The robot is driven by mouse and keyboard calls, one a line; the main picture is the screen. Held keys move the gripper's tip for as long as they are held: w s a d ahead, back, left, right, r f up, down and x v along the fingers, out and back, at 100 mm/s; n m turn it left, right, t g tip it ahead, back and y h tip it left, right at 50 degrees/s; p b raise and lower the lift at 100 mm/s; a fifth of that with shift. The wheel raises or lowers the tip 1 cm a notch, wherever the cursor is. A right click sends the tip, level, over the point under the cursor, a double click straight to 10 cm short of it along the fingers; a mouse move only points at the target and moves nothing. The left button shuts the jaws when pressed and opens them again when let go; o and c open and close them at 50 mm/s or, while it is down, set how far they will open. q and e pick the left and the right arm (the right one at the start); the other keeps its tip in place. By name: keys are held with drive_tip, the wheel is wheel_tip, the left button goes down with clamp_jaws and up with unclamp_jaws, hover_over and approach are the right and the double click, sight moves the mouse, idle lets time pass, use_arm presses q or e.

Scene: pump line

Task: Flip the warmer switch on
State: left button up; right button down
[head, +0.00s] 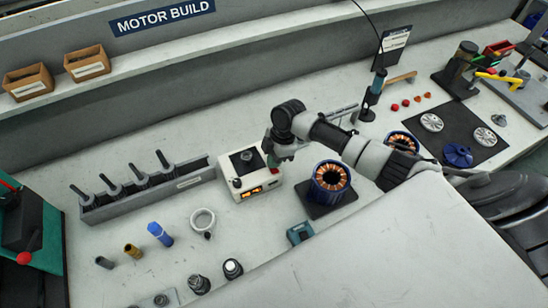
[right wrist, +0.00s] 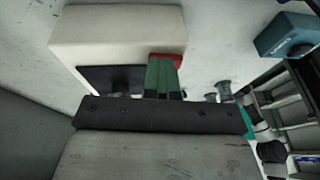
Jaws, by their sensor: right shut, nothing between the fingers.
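The warmer (head: 240,181) is a cream box with a black top plate, standing mid-bench in the head view. Small orange windows show on its front. In the right wrist view the warmer (right wrist: 100,32) fills the upper left. A red part, apparently the switch (right wrist: 178,58), shows at the box's edge, partly hidden by my fingers. My right gripper (head: 273,160) is shut and empty at the warmer's right side. Its green fingers (right wrist: 162,74) overlap the red part in the wrist view; I cannot tell whether they touch it. The switch position is unclear. My left gripper is not in view.
A wound stator (head: 331,178) sits on a dark base right of the warmer, under my right arm. A grey rack (head: 150,190) of tools stands left. A white ring (head: 203,218) and a teal block (head: 300,232) lie in front.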

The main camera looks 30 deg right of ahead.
drive_tip(key=shift+s+a+f+p, duration=0.1)
drive_tip(key=shift+s+f+p, duration=0.2)
drive_tip(key=shift+s, duration=0.4)
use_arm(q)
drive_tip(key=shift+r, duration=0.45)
use_arm(e)
drive_tip(key=shift+s, duration=0.15)
use_arm(q)
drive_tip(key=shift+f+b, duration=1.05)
drive_tip(key=shift+b, duration=0.05)
use_arm(e)
drive_tip(key=v, duration=1.1)
drive_tip(key=shift+w+r, duration=0.25)
drive_tip(key=shift+w, duration=0.05)
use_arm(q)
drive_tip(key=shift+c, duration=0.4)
